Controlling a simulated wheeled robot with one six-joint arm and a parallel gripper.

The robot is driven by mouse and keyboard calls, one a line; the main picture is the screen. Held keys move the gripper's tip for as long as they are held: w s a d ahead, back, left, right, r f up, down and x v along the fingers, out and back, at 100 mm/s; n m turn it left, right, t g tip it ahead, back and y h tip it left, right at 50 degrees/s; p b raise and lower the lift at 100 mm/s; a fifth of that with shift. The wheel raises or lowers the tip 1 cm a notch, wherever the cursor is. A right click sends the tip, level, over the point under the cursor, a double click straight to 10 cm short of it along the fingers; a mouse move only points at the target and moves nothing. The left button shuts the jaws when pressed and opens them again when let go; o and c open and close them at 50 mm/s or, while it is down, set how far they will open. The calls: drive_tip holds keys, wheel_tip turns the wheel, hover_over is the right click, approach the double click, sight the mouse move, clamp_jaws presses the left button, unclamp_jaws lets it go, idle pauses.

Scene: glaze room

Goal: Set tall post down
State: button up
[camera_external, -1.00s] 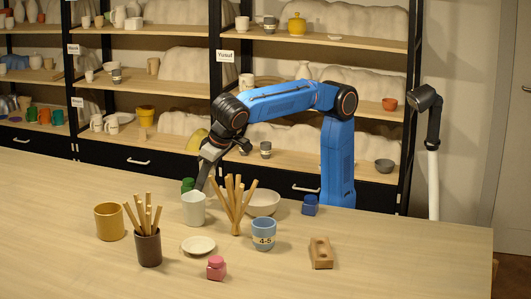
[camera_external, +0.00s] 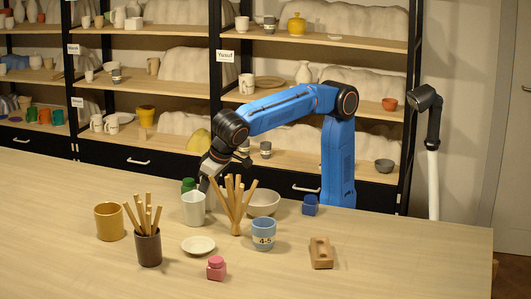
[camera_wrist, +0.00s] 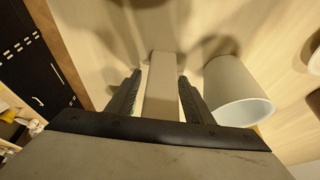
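The tall post (camera_wrist: 162,85) is a plain pale beam between the two fingers of my gripper (camera_wrist: 160,78) in the wrist view. The gripper looks shut on it, and the post runs out past the fingertips toward the table. Whether its far end touches the table, I cannot tell. In the external view my gripper (camera_external: 207,180) points down behind the white cup (camera_external: 194,210), and the post cannot be made out there. The cup also shows close to the right of the post in the wrist view (camera_wrist: 232,90).
Close by on the table (camera_external: 330,285) are a green jar (camera_external: 188,185), a holder of wooden sticks (camera_external: 236,208), a pale bowl (camera_external: 263,203) and a blue 4-5 cup (camera_external: 263,232). A mustard mug (camera_external: 109,221) stands left. The table's left part is clear.

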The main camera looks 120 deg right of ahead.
drive_tip(key=shift+r, duration=0.1)
drive_tip(key=v, duration=1.2)
drive_tip(key=s+d+r+n+t, duration=0.2)
drive_tip(key=s+d+r+n, duration=0.15)
drive_tip(key=d, duration=0.35)
drive_tip(key=s+d+f+n+y, duration=0.1)
drive_tip(key=s+d+f+n, duration=0.1)
drive_tip(key=s+f, duration=1.1)
drive_tip(key=s+d+f+n+y, duration=0.2)
drive_tip(key=s+d+f, duration=0.3)
drive_tip(key=s+f, duration=0.8)
wheel_tip(320, 180, down, 9)
drive_tip(key=shift+s+d+r+n, duration=0.1)
drive_tip(key=shift+s+d+n, duration=0.2)
drive_tip(key=shift+n, duration=0.45)
drive_tip(key=shift+w, duration=0.1)
idle(2.1)
